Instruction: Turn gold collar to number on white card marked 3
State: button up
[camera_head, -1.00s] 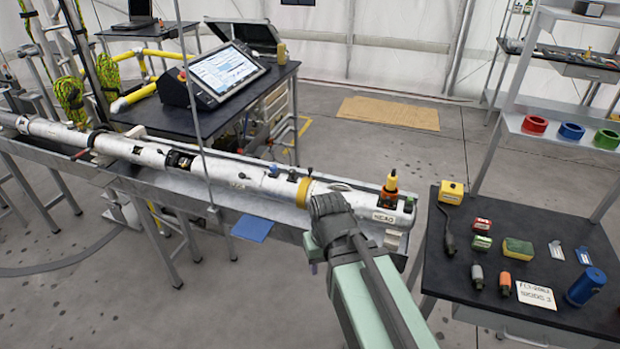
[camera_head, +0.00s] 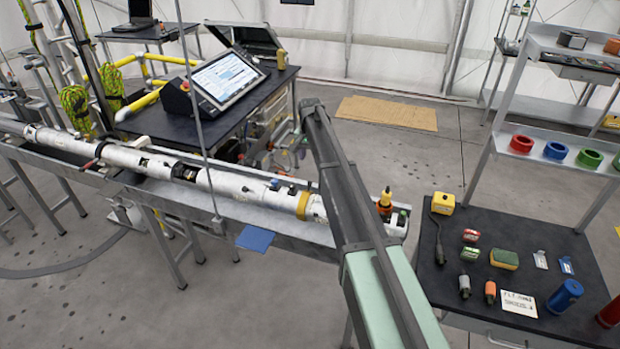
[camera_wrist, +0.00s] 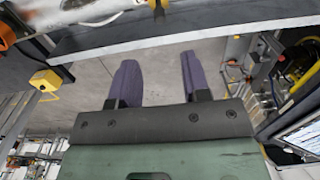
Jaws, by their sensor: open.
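The gold collar (camera_head: 304,200) is a band around the long white tube (camera_head: 235,185), left of my arm in the head view. Its numbers are too small to read. The white card (camera_head: 518,303) lies on the dark side table; I cannot read its handwriting surely. My arm rises across the tube's right part and hides some of it. In the wrist view my gripper (camera_wrist: 158,82) is open and empty, its two purple-grey fingers apart over bare floor. It is clear of the collar.
The tube lies on a grey rail bench. A yellow-topped fitting (camera_head: 385,200) stands up near its right end. The side table (camera_head: 455,228) holds a yellow box (camera_head: 443,203), small tools and a blue cylinder (camera_head: 565,296). A monitor (camera_head: 226,80) stands behind the bench.

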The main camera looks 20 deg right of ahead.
notch_tip(320, 180, down, 11)
jog(key=b, duration=1.1)
jog(key=shift+f, duration=0.15)
jog(key=shift+r, duration=0.2)
grip_shut()
